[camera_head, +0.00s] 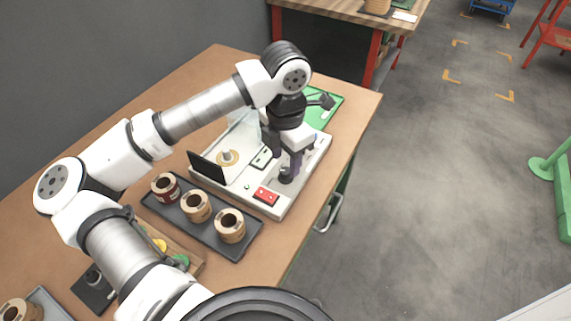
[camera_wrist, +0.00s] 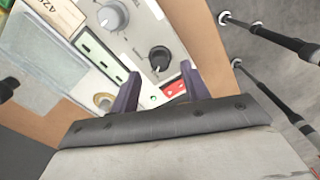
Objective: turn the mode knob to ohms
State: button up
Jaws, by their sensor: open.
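The white tester panel (camera_head: 238,190) sits on the wooden table. In the wrist view it carries a black knob (camera_wrist: 159,58) with a pale pointer mark and a larger grey knob (camera_wrist: 112,17). I cannot read which one is the mode knob. My gripper (camera_wrist: 160,88) is open and empty, its two purple fingers spread on either side of the view below the black knob. In the head view my gripper (camera_head: 288,172) points down over the right part of the tester and hides the knobs. Contact with a knob cannot be told.
The tester also bears a dark screen (camera_head: 207,168), a ringed post (camera_head: 227,157), a green socket strip (camera_head: 261,157) and a red block (camera_head: 266,196). A dark tray (camera_head: 205,237) with three coils stands in front. A green mat (camera_head: 327,104) lies behind.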

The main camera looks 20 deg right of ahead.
aim_at(285, 170)
jog(key=shift+f, duration=2)
